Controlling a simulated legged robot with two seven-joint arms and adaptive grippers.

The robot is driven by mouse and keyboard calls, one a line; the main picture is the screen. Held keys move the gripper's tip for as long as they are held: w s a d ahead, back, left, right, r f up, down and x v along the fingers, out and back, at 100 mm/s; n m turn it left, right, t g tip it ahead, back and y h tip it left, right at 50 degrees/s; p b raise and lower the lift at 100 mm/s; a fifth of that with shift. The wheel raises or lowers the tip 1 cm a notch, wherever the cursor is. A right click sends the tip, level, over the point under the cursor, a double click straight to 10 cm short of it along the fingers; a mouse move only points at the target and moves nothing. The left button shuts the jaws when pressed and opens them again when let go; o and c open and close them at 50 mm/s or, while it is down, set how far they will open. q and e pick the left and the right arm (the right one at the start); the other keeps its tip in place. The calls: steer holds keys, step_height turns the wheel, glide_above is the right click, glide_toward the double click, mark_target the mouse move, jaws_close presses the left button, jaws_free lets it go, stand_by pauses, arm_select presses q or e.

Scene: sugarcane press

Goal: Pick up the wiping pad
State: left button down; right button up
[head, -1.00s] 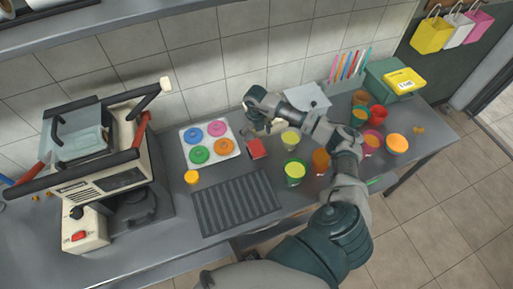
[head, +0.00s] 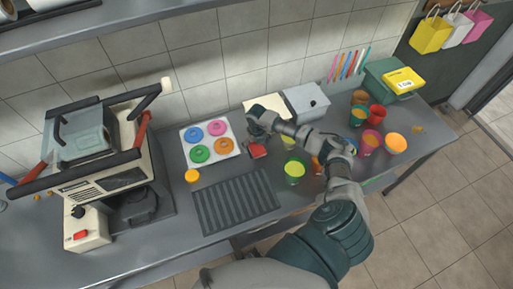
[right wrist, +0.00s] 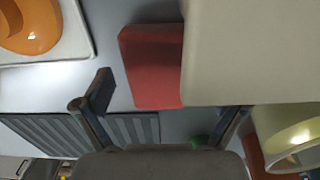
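The red wiping pad (head: 257,151) lies on the grey counter, just right of the tray of coloured lids. In the right wrist view the pad (right wrist: 150,66) is a red block ahead of my fingers, its right side bordered by a large beige surface. My right gripper (head: 258,138) is over the pad's far edge in the head view and hides part of it. In the right wrist view my right gripper (right wrist: 165,112) has its fingers spread wide with nothing between the tips. I cannot tell whether they touch the pad. My left gripper is out of view.
A white tray (head: 186,151) of coloured lids is left of the pad. A dark ribbed mat (head: 235,204) lies in front. A green-yellow cup (head: 294,171) stands close on the right. A pale box (head: 308,103) stands behind, near the wall. The press (head: 105,150) is far left.

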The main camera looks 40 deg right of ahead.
mark_target(255, 149)
steer(key=c, duration=0.9)
steer(key=shift+s+a+r, duration=0.2)
steer(key=shift+a+r, duration=0.1)
steer(key=shift+r, duration=0.1)
steer(key=r, duration=0.4)
steer(key=r+b, duration=0.1)
steer(key=r, duration=0.1)
steer(key=shift+s+a+r, duration=0.1)
steer(key=shift+s+a, duration=0.1)
steer(key=shift+a, duration=0.15)
steer(key=s+a, duration=0.3)
steer(key=a, duration=0.2)
steer(key=s+a+b, duration=0.1)
steer(key=s+a, duration=0.2)
steer(key=a, duration=0.2)
steer(key=s+a, duration=0.4)
steer(key=a, duration=0.1)
steer(key=shift+a+b, duration=0.25)
steer(key=shift+b, duration=0.1)
